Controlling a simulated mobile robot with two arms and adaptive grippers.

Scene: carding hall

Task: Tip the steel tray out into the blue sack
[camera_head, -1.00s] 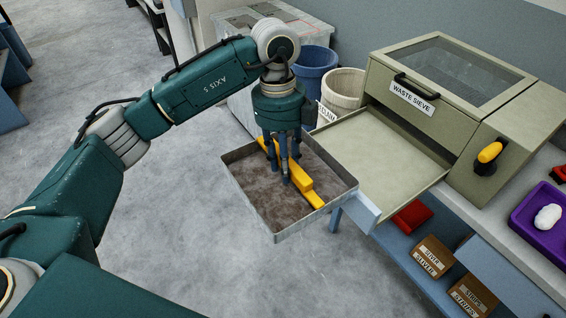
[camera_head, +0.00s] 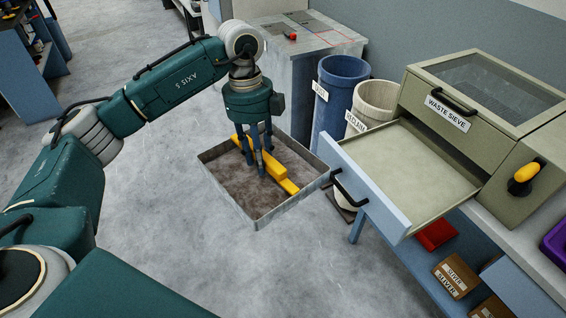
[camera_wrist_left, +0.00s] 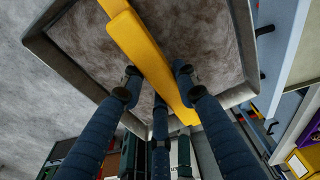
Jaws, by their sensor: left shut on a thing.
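The steel tray (camera_head: 285,208) is a shallow square pan with a layer of brown-grey waste in it. A yellow bar (camera_head: 287,184) runs across its middle. My left gripper (camera_head: 255,165) is shut on the yellow bar from above and holds the tray level over the floor. The left wrist view shows the fingers around the yellow bar (camera_wrist_left: 145,48) and the tray rim (camera_wrist_left: 88,75). The blue sack (camera_head: 342,72) stands open beyond the tray, with a partly readable white label. Its inside is mostly hidden. My right gripper is out of view.
A cream sack (camera_head: 375,100) stands beside the blue one. The waste sieve (camera_head: 470,115) is at the right, its drawer (camera_head: 400,165) pulled out near the tray. A grey cabinet (camera_head: 300,60) stands behind. Open floor lies left and in front.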

